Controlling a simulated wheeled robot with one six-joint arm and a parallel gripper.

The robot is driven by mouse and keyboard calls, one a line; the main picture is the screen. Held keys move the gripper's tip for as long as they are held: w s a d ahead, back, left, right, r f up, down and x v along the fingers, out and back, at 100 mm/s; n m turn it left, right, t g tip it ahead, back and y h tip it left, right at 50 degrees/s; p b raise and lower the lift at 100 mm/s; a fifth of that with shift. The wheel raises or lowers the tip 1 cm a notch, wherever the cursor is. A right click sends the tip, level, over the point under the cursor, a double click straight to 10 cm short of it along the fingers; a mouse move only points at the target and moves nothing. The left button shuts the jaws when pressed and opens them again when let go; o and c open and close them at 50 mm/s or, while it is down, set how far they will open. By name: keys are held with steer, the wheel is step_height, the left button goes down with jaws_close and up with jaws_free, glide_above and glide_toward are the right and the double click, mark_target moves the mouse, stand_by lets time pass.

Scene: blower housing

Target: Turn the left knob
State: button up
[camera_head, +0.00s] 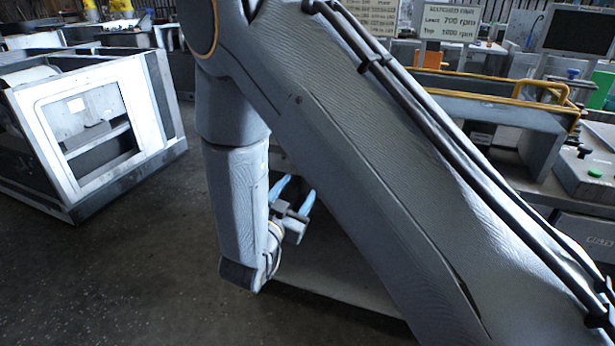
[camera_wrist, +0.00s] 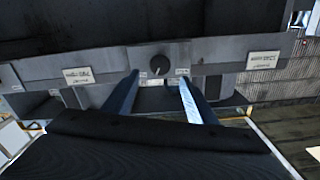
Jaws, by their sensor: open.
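A dark round knob (camera_wrist: 159,66) sits on a grey panel in the wrist view, with small pale labels on either side of it. It is the only knob I can make out there, and I cannot tell whether it is the left one. My gripper (camera_wrist: 159,79) is open, its two fingers pointing towards the panel. The knob appears between the fingertips and a little above them; I cannot tell how far off it is. In the head view my gripper (camera_head: 297,190) shows partly behind my arm, and the knob is hidden.
White labels (camera_wrist: 262,60) and (camera_wrist: 78,76) mark the panel on both sides. In the head view a white-framed machine housing (camera_head: 75,125) stands at left on dark floor. A bench with a yellow rail (camera_head: 490,98) and a control box (camera_head: 590,178) stand at right.

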steer(key=x, duration=0.7)
steer(key=shift+p, duration=0.35)
steer(key=shift+w, duration=0.1)
steer(key=c, duration=1.1)
steer(key=shift+o, duration=0.2)
steer(key=shift+n+p, duration=1.55)
steer(key=shift+n, duration=1.15)
steer(key=o, duration=1.1)
steer(key=shift+c, duration=0.2)
